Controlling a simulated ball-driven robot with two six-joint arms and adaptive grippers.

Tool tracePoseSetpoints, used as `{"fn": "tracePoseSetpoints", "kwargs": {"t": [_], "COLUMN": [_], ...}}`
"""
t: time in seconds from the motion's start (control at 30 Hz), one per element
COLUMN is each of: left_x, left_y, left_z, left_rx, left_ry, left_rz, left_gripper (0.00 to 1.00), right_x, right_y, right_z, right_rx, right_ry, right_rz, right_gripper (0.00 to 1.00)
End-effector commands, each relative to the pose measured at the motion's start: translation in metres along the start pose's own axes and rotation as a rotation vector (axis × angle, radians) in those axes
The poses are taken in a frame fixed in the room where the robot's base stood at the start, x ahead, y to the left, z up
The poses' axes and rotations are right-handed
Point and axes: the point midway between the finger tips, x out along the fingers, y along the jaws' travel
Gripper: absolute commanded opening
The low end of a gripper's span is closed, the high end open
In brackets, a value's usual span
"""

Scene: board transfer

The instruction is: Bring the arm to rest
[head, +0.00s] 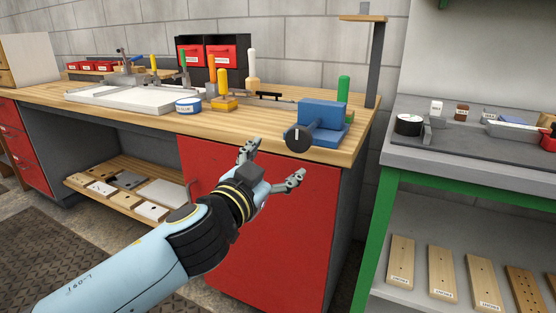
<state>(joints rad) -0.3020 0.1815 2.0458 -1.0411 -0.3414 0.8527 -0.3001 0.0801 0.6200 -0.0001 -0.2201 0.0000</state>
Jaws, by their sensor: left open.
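My left gripper (279,163) is open with nothing between its fingers. It is in front of the red cabinet door (290,245), below the front edge of the wooden workbench (220,117). My left arm comes in from the lower left. My right gripper is not in the head view.
A blue vise (321,118) with a dark round knob stands at the bench's right front corner, just above the gripper. A white tray (125,100) and tools lie further left. A green-framed grey bench (470,176) stands at the right, with several wooden boards (440,273) on its lower shelf.

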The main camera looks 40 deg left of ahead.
Motion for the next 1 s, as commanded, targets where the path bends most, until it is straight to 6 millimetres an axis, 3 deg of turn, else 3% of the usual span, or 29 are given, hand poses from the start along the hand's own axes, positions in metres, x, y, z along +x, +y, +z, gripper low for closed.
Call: {"fn": "tracePoseSetpoints", "kwargs": {"t": [0.4,0.47,0.53,0.67,0.77,0.87,1.0], "left_x": [0.000,0.000,0.000,-0.008,-0.030,-0.064,-0.132], "left_y": [0.001,0.003,0.008,0.027,0.047,0.065,0.085], "left_z": [0.000,0.008,0.029,0.107,0.187,0.263,0.358], "left_rx": [-0.003,-0.003,-0.006,-0.037,-0.055,-0.066,-0.075], "left_ry": [-0.001,-0.016,-0.059,-0.217,-0.383,-0.550,-0.779], "left_rz": [-0.001,0.001,0.008,0.044,0.083,0.122,0.176], "left_gripper": [0.79,0.79,0.79,0.79,0.79,0.79,0.79], "right_x": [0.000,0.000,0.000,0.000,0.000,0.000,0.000], "right_y": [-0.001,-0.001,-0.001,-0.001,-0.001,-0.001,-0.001], "right_z": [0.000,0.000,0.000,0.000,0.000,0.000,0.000], "right_rx": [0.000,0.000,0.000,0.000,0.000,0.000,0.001], "right_ry": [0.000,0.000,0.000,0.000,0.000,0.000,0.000], "right_rz": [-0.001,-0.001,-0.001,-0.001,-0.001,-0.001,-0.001], "right_gripper": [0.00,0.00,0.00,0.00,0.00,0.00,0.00]}}
